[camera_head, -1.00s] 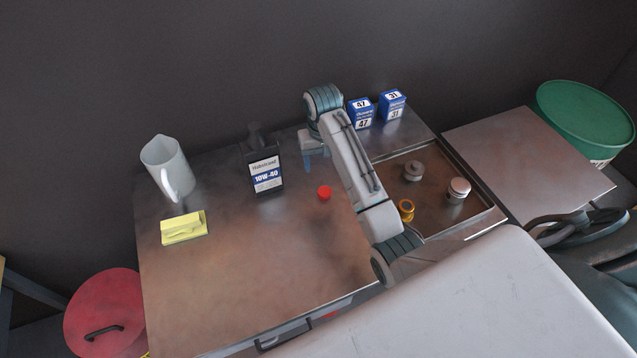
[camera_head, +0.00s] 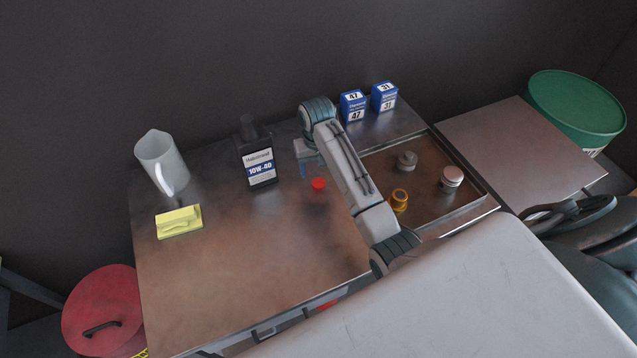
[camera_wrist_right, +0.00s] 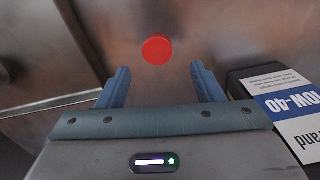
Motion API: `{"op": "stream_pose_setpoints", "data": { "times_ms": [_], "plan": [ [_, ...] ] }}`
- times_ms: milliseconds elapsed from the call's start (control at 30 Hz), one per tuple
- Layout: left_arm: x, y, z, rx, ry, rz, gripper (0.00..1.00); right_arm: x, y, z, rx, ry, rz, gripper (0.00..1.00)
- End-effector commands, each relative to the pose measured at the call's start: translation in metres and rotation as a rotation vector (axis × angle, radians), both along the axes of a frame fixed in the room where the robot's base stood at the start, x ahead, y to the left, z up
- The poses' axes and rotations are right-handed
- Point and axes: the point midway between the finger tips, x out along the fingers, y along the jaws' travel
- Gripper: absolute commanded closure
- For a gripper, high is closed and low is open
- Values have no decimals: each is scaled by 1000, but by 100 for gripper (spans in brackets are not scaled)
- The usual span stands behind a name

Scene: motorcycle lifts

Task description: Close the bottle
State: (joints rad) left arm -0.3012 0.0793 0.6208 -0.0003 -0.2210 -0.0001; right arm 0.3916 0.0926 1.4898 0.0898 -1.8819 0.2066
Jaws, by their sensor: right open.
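The bottle (camera_head: 258,168) is black with a white and blue 10W-40 label and stands upright on the metal table. It also shows at the right of the right wrist view (camera_wrist_right: 292,108). A round red cap (camera_head: 318,184) lies on the table to the right of the bottle. It shows beyond the fingertips in the right wrist view (camera_wrist_right: 157,50). My right gripper (camera_head: 311,170) is open and empty, above the table close to the cap. In the right wrist view the cap lies between the lines of the two blue fingers, not touched. My left gripper is not in view.
A white jug (camera_head: 163,163) and a yellow sponge-like block (camera_head: 178,221) stand at the left. Two blue boxes (camera_head: 353,106) (camera_head: 384,97) stand at the back. A recessed tray (camera_head: 462,212) at the right holds several small round parts. The table's front middle is clear.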

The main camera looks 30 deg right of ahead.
Motion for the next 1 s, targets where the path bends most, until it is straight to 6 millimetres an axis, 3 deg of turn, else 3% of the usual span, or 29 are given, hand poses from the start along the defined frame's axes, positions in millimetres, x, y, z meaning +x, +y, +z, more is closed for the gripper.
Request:
{"op": "stream_pose_setpoints", "data": {
  "times_ms": [167,300,500,833,867,1000],
  "plan": [
    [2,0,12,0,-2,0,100,-3,-1,-7,1,3,0,40],
    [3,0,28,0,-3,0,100,-7,-2,-27,0,5,-1,40],
    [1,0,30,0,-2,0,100,-5,-2,-50,1,1,0,40],
    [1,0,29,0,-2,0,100,-5,-2,-52,0,0,1,40],
    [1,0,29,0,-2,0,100,-5,-2,-52,0,0,1,42],
    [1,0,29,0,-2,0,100,-5,-2,-52,0,0,1,69]
  ]
}}
